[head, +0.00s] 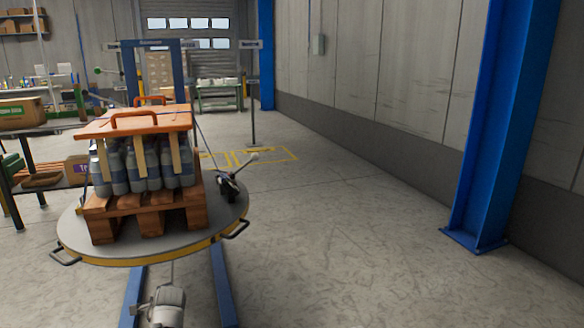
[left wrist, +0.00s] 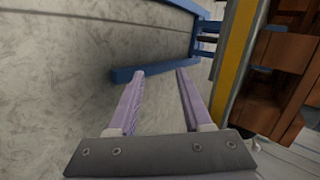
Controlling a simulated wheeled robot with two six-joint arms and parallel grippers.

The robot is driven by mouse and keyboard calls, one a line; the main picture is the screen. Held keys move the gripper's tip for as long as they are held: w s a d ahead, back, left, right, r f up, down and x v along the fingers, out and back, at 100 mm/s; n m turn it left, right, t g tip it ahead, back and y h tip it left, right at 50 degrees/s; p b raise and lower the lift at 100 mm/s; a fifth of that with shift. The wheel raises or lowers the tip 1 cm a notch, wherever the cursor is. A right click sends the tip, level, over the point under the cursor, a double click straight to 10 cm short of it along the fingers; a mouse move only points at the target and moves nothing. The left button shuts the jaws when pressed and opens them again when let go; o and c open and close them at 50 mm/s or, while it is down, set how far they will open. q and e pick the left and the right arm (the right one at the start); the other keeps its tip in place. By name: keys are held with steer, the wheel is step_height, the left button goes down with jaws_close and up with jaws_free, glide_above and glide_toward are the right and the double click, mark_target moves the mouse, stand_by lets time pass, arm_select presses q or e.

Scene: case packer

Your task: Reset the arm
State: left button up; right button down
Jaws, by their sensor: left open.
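My left gripper (left wrist: 157,100) shows in the left wrist view. Its two pale purple fingers are apart, with nothing between them but grey floor and part of a blue bar behind. The yellow-edged rim of a round turntable (left wrist: 232,60) lies just right of the fingers, with brown pallet wood (left wrist: 285,50) beyond it. In the head view a grey rounded part shows low in front of the turntable; I cannot tell whether it is my left wrist. My right gripper is in neither view.
In the head view the turntable (head: 140,258) carries a wooden pallet (head: 150,210), grey bottles (head: 140,170) and an orange-handled top board (head: 130,122). Blue legs (head: 222,285) extend below. A blue column (head: 490,130) stands right. The floor between is clear.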

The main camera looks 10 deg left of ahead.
arm_select(q)
steer(key=d+f+n+g+h+p, duration=0.1)
steer(key=d+h+p, duration=0.15)
steer(key=d, duration=1.15)
steer(key=s+d+n+g+h+p, duration=0.1)
steer(key=s+d+g, duration=0.1)
steer(key=s+d, duration=0.55)
steer(key=s+d+n+g+h+p, duration=0.1)
steer(key=s+d+n+g, duration=0.2)
steer(key=d, duration=0.8)
steer(key=s+d+g+h+p, duration=0.1)
steer(key=s+d+g+p, duration=0.1)
steer(key=s+d, duration=0.65)
step_height(320, 180, up, 38)
steer(key=w+d+p, duration=0.1)
steer(key=w+p, duration=0.1)
steer(key=p, duration=3.5)
steer(key=shift+f, duration=0.25)
steer(key=shift+a, duration=0.1)
